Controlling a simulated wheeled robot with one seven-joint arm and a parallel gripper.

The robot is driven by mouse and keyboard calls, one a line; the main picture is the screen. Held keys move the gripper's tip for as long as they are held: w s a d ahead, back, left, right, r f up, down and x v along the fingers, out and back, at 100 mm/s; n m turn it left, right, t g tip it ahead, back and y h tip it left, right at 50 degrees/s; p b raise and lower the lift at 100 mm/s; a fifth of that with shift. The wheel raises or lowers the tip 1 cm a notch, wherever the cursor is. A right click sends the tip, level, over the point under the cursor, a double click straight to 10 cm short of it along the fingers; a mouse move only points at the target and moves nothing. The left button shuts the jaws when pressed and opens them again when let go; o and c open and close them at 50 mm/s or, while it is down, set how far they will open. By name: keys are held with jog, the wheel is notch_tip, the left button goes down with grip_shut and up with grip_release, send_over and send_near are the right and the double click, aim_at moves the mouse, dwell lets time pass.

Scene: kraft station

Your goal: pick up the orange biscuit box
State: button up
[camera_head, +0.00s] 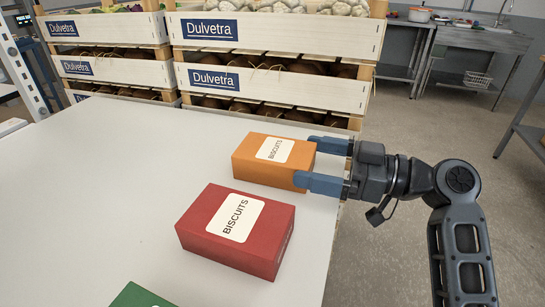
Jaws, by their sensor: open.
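The orange biscuit box (258,171) lies flat on the white table near its right edge, with a white label reading BISCUITS on top. My gripper (312,163) reaches in from the right with its blue fingers open. One finger is at the far side of the box's right end and the other at its near right corner. The box's right end lies between the fingertips. I cannot tell whether either finger touches it.
A red biscuit box (200,244) lies nearer, in front of the orange one. Part of a green box (140,296) shows at the bottom edge. Stacked Dulvetra crates (275,88) stand behind the table (90,190). The table's left part is clear.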

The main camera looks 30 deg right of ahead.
aim_at(290, 151)
jog(key=x, duration=0.5)
jog(key=shift+p, duration=0.35)
jog(key=shift+c, duration=0.2)
jog(key=c, duration=0.8)
